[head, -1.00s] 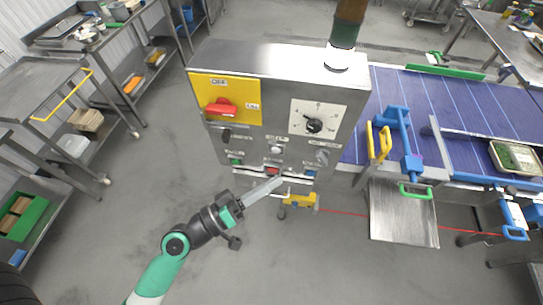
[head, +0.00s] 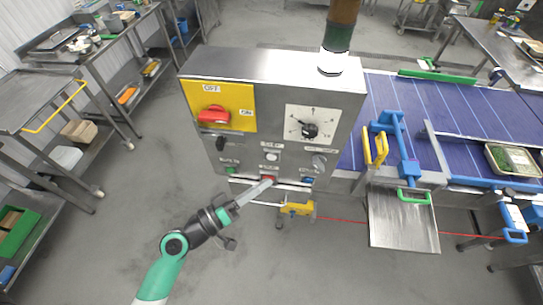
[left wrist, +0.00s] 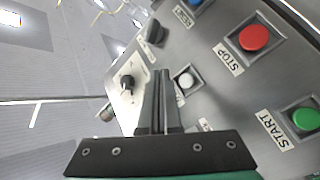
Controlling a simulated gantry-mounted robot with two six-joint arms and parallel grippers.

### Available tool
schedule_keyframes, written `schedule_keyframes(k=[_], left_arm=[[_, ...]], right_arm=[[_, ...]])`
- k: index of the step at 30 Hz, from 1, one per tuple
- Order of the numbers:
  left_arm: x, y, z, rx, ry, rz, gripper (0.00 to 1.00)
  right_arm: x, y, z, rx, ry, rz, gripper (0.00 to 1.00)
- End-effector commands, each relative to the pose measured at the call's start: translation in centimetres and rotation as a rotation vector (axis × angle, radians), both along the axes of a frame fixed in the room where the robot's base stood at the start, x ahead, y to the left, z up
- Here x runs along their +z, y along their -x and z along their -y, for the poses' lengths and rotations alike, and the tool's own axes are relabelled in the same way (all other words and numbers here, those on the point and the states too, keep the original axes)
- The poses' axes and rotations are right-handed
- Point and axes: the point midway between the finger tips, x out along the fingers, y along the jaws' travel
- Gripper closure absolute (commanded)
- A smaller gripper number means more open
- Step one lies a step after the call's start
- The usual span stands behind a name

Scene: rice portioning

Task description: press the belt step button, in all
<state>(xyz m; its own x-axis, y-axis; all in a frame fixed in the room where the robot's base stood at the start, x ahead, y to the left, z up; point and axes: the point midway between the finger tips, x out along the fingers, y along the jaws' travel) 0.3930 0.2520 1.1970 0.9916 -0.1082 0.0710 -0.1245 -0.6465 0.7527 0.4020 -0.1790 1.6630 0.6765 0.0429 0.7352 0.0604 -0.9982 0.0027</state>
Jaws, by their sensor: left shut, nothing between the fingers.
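The control box (head: 190,120) has a white button (head: 271,157) in the middle of its front face; its label is too small to read. Below it are a green button (head: 232,170), a red button (head: 269,180) and a blue button (head: 308,180). My left gripper (head: 267,185) is shut and empty, its tips in front of the lower panel and partly over the red button. In the left wrist view, the shut fingers (left wrist: 161,75) point at the panel just left of the white button (left wrist: 186,79), with a visible gap. The red STOP (left wrist: 254,38) and green START (left wrist: 306,118) buttons lie to the right.
A red rotary switch (head: 214,114) on a yellow plate and a black dial (head: 308,130) sit higher on the box. A blue belt (head: 440,100) with a tray (head: 512,159) runs at the right.

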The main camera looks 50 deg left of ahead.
Motion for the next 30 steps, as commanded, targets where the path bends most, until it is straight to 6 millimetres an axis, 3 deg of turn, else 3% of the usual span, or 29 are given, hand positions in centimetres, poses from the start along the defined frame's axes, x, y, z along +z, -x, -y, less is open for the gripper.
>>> schedule_keyframes(k=[6,12,30], left_arm=[[-0.1,-2.4,-1.9,0.000,-0.001,0.002,1.00],[-0.1,-3.5,-2.9,0.000,0.000,0.000,1.00],[0.0,-3.7,-3.0,-0.001,0.000,0.000,1.00]], right_arm=[[-0.3,0.0,0.0,0.000,0.000,0.000,0.34],[-0.6,0.0,0.0,0.000,0.000,0.000,0.34],[-0.5,0.0,0.0,0.000,0.000,0.000,0.34]])
